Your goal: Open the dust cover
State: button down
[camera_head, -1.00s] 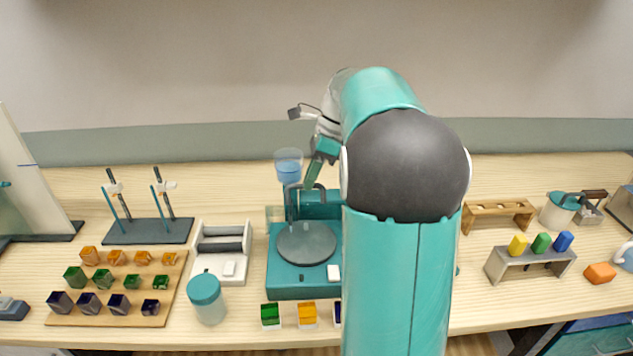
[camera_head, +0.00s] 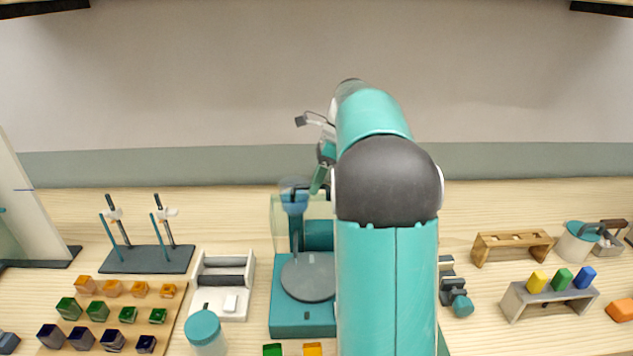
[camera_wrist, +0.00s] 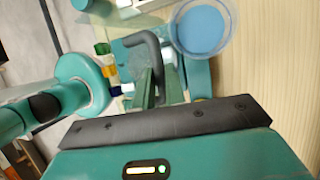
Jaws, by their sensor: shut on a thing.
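The teal instrument (camera_head: 302,318) with a round grey plate (camera_head: 307,277) stands on the bench, left of my arm in the head view. A clear panel (camera_head: 282,222), which looks like the dust cover, stands upright at its back. Its dark bent handle (camera_head: 294,235) also shows in the wrist view (camera_wrist: 150,42). My gripper (camera_head: 318,181) is above the instrument's back, its green fingers (camera_wrist: 158,90) shut on the handle. My arm hides the instrument's right side, and the exact grip point is hard to make out.
A clear cup with blue contents (camera_wrist: 200,25) is close to the handle. A blue-lidded jar (camera_head: 204,328) and a white device (camera_head: 222,285) are left of the instrument. Coloured blocks on a board (camera_head: 120,315) and a rod stand (camera_head: 147,259) lie further left.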

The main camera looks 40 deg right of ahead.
jog(key=shift+s+f, duration=0.1)
jog(key=shift+f, duration=0.15)
jog(key=c, duration=1.5)
grip_release()
jog(key=shift+o, duration=0.2)
jog(key=shift+r, duration=0.15)
jog(key=v, duration=1.4)
jog(key=shift+a, duration=0.1)
